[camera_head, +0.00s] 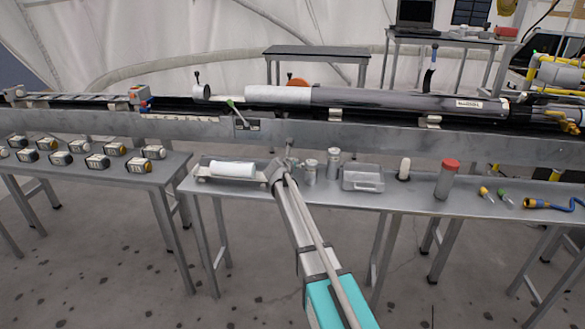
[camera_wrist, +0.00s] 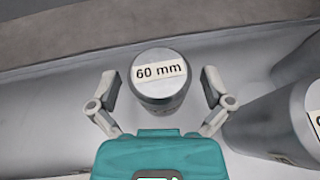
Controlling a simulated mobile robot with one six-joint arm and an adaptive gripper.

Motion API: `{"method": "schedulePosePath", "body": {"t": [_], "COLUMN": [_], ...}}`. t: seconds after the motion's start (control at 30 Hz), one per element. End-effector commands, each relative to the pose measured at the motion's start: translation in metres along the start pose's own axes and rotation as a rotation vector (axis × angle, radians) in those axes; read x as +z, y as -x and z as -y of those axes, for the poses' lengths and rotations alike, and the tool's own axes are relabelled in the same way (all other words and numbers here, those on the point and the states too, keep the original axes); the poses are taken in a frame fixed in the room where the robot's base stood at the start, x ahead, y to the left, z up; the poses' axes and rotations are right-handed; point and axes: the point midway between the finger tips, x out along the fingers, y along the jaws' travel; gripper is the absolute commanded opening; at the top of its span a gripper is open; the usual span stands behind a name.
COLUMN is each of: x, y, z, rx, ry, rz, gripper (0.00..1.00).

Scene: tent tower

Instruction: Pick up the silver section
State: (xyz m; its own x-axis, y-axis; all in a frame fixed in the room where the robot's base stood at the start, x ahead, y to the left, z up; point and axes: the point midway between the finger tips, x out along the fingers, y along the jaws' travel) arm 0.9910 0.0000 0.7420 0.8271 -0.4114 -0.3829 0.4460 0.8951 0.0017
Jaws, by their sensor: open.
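A silver cylindrical section (camera_wrist: 160,84) with a "60 mm" label on its top stands upright in the wrist view. My gripper (camera_wrist: 160,80) is open, with one finger on each side of this section and visible gaps between. A second, larger-looking silver cylinder (camera_wrist: 275,120) stands close on the right, its label cut off by the picture edge. In the head view two silver cylinders, a shorter one (camera_head: 310,172) and a taller one (camera_head: 333,162), stand side by side on the narrow metal table, just right of my arm's end. The fingers are not clear there.
On the same table (camera_head: 410,205) are a white roll on a stand (camera_head: 233,169) at left, and a clear box (camera_head: 362,178) and a red-capped cylinder (camera_head: 446,180) at right. A long metal rail (camera_head: 380,144) runs behind. The neighbouring cylinder leaves little room beside the right finger.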

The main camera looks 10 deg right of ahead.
Motion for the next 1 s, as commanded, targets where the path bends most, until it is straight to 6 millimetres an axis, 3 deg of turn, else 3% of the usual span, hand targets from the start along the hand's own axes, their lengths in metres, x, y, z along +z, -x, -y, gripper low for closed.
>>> {"method": "schedulePosePath", "body": {"t": [0.13,0.63,1.0], "x": [0.0000,-0.0001,0.0017], "y": [0.0001,0.0000,0.0005], "z": [-0.0001,-0.0001,0.0000], "rx": [0.000,0.000,0.000], "ry": [0.000,0.000,0.000], "rz": [0.000,0.000,0.000], "gripper": [0.98,0.05,0.05]}}
